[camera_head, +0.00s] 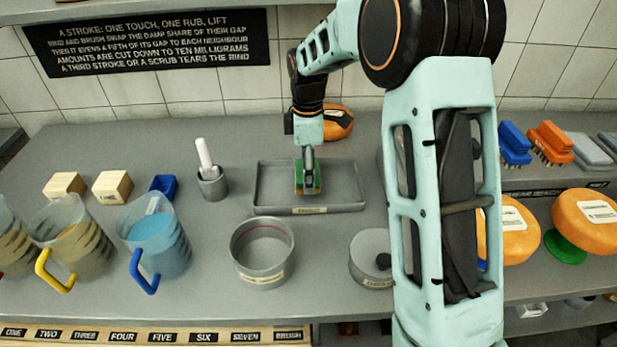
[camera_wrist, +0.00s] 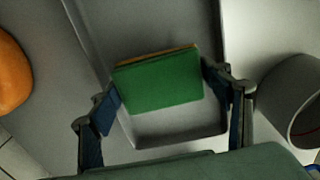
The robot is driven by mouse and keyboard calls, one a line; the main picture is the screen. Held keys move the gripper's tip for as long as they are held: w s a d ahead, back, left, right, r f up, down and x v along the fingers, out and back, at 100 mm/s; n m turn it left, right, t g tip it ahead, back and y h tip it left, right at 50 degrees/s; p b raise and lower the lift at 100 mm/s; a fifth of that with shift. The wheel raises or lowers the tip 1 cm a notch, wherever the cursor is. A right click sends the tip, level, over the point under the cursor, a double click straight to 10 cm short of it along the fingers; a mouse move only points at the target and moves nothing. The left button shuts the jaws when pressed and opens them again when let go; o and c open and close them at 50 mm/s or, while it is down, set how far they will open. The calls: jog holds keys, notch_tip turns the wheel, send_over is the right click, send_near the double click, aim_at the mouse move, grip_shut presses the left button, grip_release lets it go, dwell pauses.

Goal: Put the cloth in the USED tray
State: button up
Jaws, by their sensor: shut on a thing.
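A green folded cloth with a yellowish edge (camera_head: 299,177) is between the fingers of my gripper (camera_head: 308,172). The wrist view shows the cloth (camera_wrist: 160,82) flat and green, with a finger at each side. My gripper (camera_wrist: 165,112) is shut on it. The tray's front label is too small to read surely. The tray also shows in the wrist view (camera_wrist: 175,137).
A round grey pot (camera_head: 262,278) stands in front of the tray, and a lidded pot (camera_head: 371,258) to the right of it. A cup with a white stick (camera_head: 212,183) is left of the tray. An orange cheese wheel (camera_head: 337,122) sits behind. Jugs (camera_head: 155,240) stand front left.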

jog(key=shift+f, duration=1.3)
jog(key=shift+f, duration=0.15)
jog(key=o, duration=1)
notch_tip(320, 180, up, 12)
jog(key=shift+r, duration=0.2)
